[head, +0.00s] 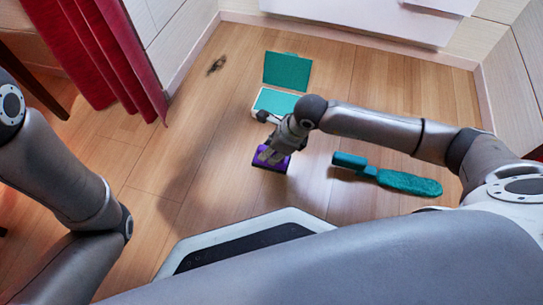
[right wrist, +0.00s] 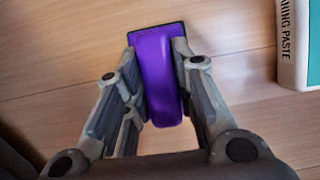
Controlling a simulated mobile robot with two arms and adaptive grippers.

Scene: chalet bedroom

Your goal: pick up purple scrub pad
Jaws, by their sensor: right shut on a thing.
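The purple scrub pad (head: 270,164) is on the wooden floor in the middle of the head view, with a dark edge showing. My right gripper (head: 272,155) reaches down over it and is shut on it. In the right wrist view the pad (right wrist: 157,75) sits between the two fingers of the gripper (right wrist: 158,85), with a finger against each long side. I cannot tell whether the pad is clear of the floor. My left arm shows at the left of the head view, but its gripper is not in view.
An open white and teal cleaning paste box (head: 276,101) lies just beyond the pad; part of it shows in the right wrist view (right wrist: 300,45). A teal brush-like duster (head: 400,182) lies to the right. A dark smudge (head: 216,66) marks the floor near the red curtain (head: 105,50).

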